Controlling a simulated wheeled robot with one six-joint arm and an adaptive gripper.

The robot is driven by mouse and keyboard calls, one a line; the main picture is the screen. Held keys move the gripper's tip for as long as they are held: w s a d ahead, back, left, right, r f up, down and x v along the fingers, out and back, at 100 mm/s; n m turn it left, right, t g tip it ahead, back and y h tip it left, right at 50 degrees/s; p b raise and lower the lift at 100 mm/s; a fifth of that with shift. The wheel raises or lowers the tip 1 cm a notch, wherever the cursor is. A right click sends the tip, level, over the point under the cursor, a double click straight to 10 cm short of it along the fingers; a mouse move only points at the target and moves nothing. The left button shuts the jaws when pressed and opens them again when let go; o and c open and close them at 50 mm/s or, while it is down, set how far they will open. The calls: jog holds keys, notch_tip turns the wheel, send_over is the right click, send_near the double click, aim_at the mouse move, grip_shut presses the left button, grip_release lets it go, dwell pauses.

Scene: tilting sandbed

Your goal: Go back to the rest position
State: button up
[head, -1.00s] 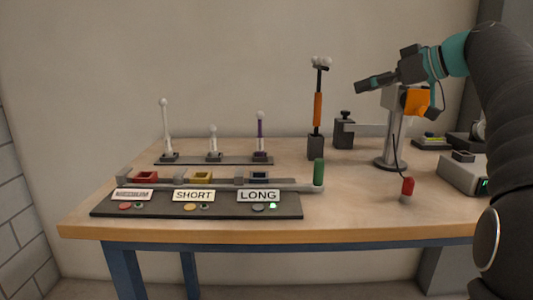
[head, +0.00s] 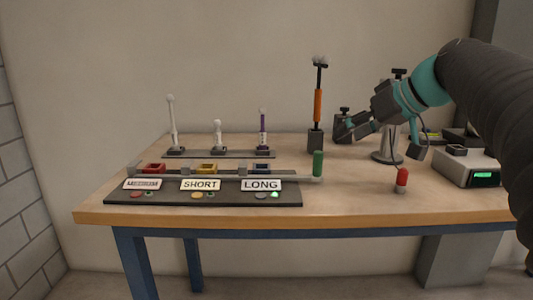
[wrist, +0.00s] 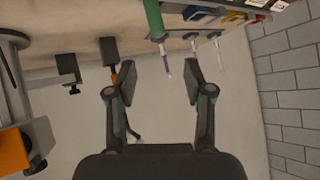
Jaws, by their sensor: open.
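My gripper (head: 350,132) is above the right half of the wooden table (head: 240,213) in the head view, with its fingers toward the left, in front of the dark clamp block. In the wrist view my gripper (wrist: 157,88) has its two fingers spread apart with nothing between them. The green-handled lever (head: 318,163) stands at the right end of the labelled panel, left of my gripper and apart from it.
The panel (head: 290,194) carries SHORT and LONG labels. Behind it stand several white-topped posts (head: 218,135) and an orange-handled tool (head: 318,105). A red-topped piece (head: 402,178) and a grey box with a green display (head: 466,168) are at right.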

jog(key=s+a+f+m+g+h, duration=0.2)
jog(key=s+f+m+h, duration=0.2)
jog(key=s+f, duration=2)
notch_tip(320, 180, down, 4)
jog(key=h, duration=0.2)
jog(key=shift+s+r+m+h, duration=0.2)
jog(key=shift+s+m+h, duration=0.1)
jog(key=shift+s+m, duration=0.1)
